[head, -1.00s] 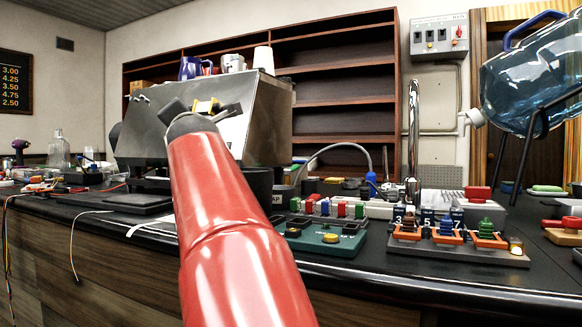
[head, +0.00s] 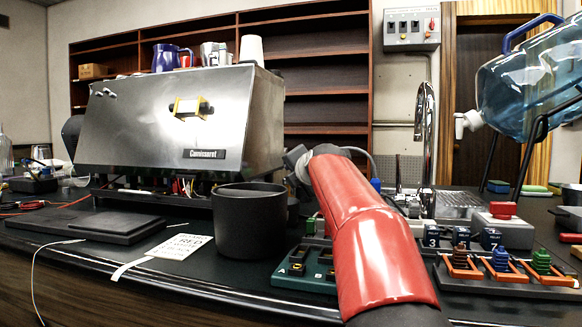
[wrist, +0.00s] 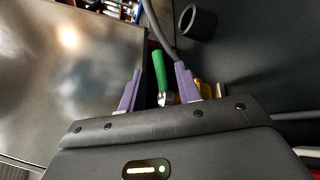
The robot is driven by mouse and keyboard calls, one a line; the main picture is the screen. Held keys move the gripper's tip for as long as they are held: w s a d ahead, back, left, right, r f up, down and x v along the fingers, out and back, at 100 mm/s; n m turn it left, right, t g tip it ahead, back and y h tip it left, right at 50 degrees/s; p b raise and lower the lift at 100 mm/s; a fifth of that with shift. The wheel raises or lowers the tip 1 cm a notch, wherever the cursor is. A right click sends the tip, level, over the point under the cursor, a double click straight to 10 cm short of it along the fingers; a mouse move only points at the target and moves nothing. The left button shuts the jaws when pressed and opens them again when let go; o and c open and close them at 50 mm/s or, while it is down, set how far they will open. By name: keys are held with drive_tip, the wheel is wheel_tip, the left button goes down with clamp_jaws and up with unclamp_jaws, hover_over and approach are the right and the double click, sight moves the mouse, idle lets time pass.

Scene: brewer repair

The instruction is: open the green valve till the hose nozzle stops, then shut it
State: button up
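The green valve handle (wrist: 159,70) shows in the wrist view, a slim green lever with a metal and brass-coloured fitting (wrist: 200,90) near its base. My gripper (wrist: 160,74) is open, with one purple finger on each side of the handle; I cannot tell whether either touches it. A grey hose (wrist: 158,28) runs up past the handle. In the head view part of the hose (head: 358,152) shows behind my red arm, which hides the valve and the fingertips. I cannot make out the hose nozzle for certain.
The steel brewer (head: 180,120) stands left of my arm. A dark pot (head: 248,225) and a printed card (head: 180,247) are in front of it. A chrome tap (head: 424,140), a blue water bottle (head: 530,80) and a rack of coloured parts (head: 500,272) lie right. A dark cylinder (wrist: 198,22) shows beyond the fingers.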

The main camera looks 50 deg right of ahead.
drive_tip(key=shift+p+x, duration=1)
drive_tip(key=shift+x, duration=1.05)
drive_tip(key=shift+a, duration=0.1)
drive_tip(key=shift+c, duration=0.3)
clamp_jaws()
